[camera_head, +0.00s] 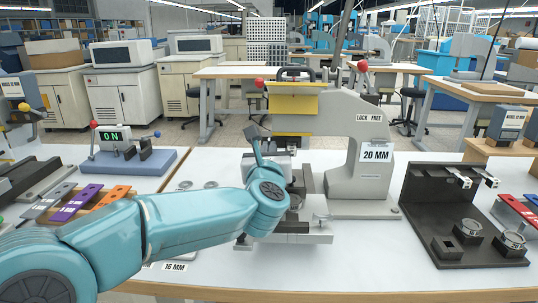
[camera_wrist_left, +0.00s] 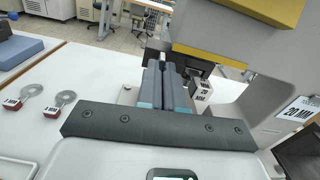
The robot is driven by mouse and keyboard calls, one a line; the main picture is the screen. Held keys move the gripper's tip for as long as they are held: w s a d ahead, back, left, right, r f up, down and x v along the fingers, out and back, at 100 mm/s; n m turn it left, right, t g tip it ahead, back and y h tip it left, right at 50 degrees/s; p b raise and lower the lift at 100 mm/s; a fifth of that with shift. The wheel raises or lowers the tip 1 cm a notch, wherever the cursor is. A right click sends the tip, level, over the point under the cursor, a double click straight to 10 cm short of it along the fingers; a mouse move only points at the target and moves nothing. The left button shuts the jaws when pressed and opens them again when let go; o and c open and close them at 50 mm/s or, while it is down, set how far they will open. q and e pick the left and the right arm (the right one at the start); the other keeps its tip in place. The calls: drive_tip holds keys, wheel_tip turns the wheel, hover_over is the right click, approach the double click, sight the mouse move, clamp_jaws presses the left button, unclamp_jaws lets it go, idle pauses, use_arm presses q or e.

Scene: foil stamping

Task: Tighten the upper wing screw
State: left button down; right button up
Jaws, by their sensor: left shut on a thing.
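A grey foil press (camera_head: 350,150) with a yellow head block (camera_head: 293,103) stands mid-table, labelled LOCK FREE and 20 MM. My left arm reaches across the table to the front of the press. My left gripper (camera_head: 254,143) is under the left side of the head. In the left wrist view the gripper's fingers (camera_wrist_left: 166,70) are close together, pointing away into the press. They are shut on a small part, apparently the upper wing screw, which the fingers hide. A small metal knob (camera_head: 320,217) sits on the press base plate. My right gripper is not in view.
A black fixture (camera_head: 425,200) stands at the right. A counter on a blue base (camera_head: 165,163) reads ON at the left, near coloured plates (camera_head: 76,203). Two ring-shaped tags (camera_wrist_left: 66,97) lie on the white table.

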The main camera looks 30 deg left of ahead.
use_arm(q)
drive_tip(key=m+p, duration=0.3)
drive_tip(key=m, duration=1.5)
drive_tip(key=shift+m+p, duration=0.3)
idle(0.4)
drive_tip(key=c, duration=1.3)
unclamp_jaws()
